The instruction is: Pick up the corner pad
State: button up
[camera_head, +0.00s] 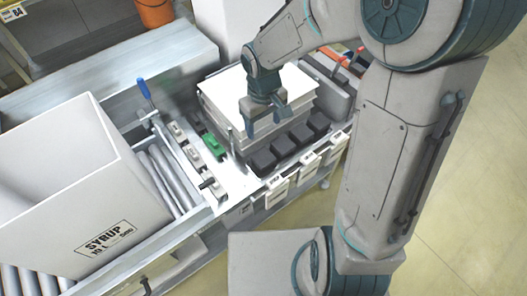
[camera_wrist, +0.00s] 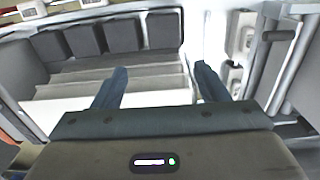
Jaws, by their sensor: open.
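Several dark grey blocks, which look like the corner pads, sit in a row along the near side of the white stack; one is the corner pad at the row's left end (camera_head: 263,160). In the wrist view the dark pads (camera_wrist: 123,33) line the top, beyond the fingertips. My gripper (camera_head: 264,122) is open and empty, pointing down over the near left part of the white stack, left of and behind the pads. In the wrist view its two blue fingers (camera_wrist: 160,75) are spread apart with nothing between them.
A white stack of sheets (camera_head: 285,86) stands beside the pads. A large open box marked SYRUP (camera_head: 75,190) sits on rollers at left. A blue-handled tool (camera_head: 145,89), a green part (camera_head: 213,145) and white label holders (camera_head: 277,190) are nearby.

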jog(key=f, duration=0.1)
jog(key=b, duration=0.1)
send_over(263, 156)
jog(key=f, duration=0.8)
jog(key=shift+w+a, duration=0.15)
jog(key=shift+w, duration=0.1)
jog(key=f, duration=0.5)
jog(key=shift+s+f+b, duration=0.25)
jog(key=shift+f+b, duration=0.1)
jog(key=shift+b, duration=0.05)
jog(key=c, duration=0.7)
